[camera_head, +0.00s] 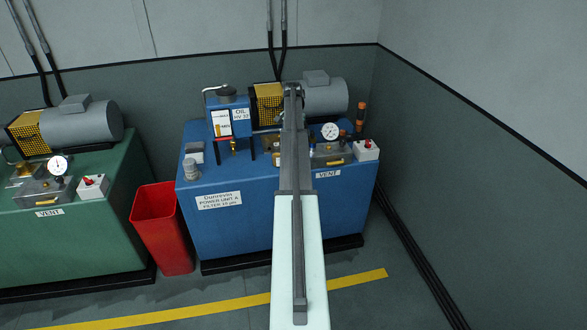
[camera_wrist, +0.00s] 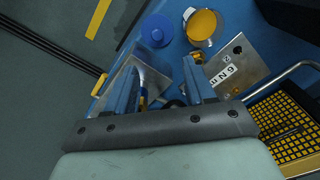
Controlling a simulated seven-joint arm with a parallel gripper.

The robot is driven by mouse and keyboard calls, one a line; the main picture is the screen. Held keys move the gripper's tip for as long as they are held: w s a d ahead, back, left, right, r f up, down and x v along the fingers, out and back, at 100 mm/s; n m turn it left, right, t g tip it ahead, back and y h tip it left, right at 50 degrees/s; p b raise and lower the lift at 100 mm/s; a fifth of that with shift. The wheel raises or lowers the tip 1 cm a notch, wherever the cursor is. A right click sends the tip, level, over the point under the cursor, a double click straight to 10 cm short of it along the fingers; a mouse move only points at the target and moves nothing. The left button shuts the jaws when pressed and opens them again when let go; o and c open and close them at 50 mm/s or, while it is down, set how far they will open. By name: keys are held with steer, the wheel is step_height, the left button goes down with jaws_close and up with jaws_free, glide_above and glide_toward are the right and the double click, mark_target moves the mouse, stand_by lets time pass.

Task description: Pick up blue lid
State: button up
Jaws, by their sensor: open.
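The blue lid (camera_wrist: 157,31) is a round disc with a small raised centre, lying on the blue top of the power unit in the upper middle of the wrist view. My gripper (camera_wrist: 161,68) is open, its two fingers apart with no object held. The lid shows beyond the fingertips, apart from them. In the head view I cannot make out the lid, and my arm covers the middle of the blue unit (camera_head: 236,225).
Right beside the lid is a round metal opening (camera_wrist: 203,25) with yellow inside. A metal plate with a label (camera_wrist: 237,66), a rail (camera_wrist: 283,79) and a yellow mesh guard (camera_wrist: 290,128) stand to the right. A red bin (camera_head: 163,228) stands left of the unit.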

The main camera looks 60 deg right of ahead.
steer(key=shift+m, duration=0.7)
steer(key=f, duration=0.8)
steer(key=shift+s+a+f, duration=0.15)
steer(key=shift+a+f, duration=0.05)
steer(key=shift+a, duration=0.05)
steer(key=shift+d+f, duration=0.2)
steer(key=shift+f, duration=1.15)
steer(key=shift+d+f, duration=0.2)
steer(key=shift+f, duration=1.15)
jaws_close()
